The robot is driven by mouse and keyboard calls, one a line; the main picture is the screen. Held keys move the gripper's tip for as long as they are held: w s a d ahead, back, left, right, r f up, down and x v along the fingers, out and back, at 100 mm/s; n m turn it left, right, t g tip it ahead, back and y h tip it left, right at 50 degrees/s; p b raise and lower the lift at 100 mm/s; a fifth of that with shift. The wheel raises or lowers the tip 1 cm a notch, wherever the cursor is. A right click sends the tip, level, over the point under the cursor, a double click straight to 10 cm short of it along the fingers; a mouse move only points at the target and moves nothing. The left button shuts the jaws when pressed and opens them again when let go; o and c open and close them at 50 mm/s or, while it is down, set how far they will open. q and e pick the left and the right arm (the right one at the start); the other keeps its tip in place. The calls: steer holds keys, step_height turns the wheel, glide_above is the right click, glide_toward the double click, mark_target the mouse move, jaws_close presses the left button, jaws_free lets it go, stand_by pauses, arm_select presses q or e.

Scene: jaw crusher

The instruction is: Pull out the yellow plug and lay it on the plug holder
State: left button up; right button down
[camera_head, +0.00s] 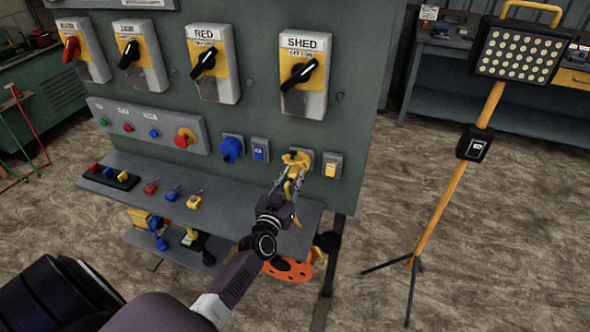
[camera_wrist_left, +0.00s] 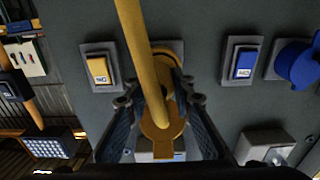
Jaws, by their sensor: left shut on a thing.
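The yellow plug (camera_head: 297,160) is at its socket plate on the grey panel, right of the blue plug. My left gripper (camera_head: 291,183) is shut on it, and the fingers partly hide it. In the left wrist view the plug (camera_wrist_left: 162,140) sits between the two fingers (camera_wrist_left: 160,120), with a thick yellow cable crossing in front. Whether the plug is fully seated is hidden. No plug holder is clearly identifiable; a small black rack with coloured pieces (camera_head: 108,178) lies on the shelf. My right gripper is not in view.
A blue plug (camera_head: 231,149), a blue switch (camera_head: 260,150) and a yellow switch (camera_head: 331,165) flank the socket. Padlocks (camera_head: 172,193) lie on the shelf (camera_head: 240,212) below. A lamp stand (camera_head: 450,210) is at right. Floor between panel and lamp is clear.

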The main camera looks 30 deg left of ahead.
mark_target(291, 180)
arm_select(q)
steer(key=shift+s+f, duration=0.1)
steer(key=shift+f, duration=0.05)
steer(key=shift+p+v, duration=0.35)
steer(key=shift+v, duration=0.5)
steer(key=shift+p+v, duration=0.7)
steer(key=shift+v, duration=1.1)
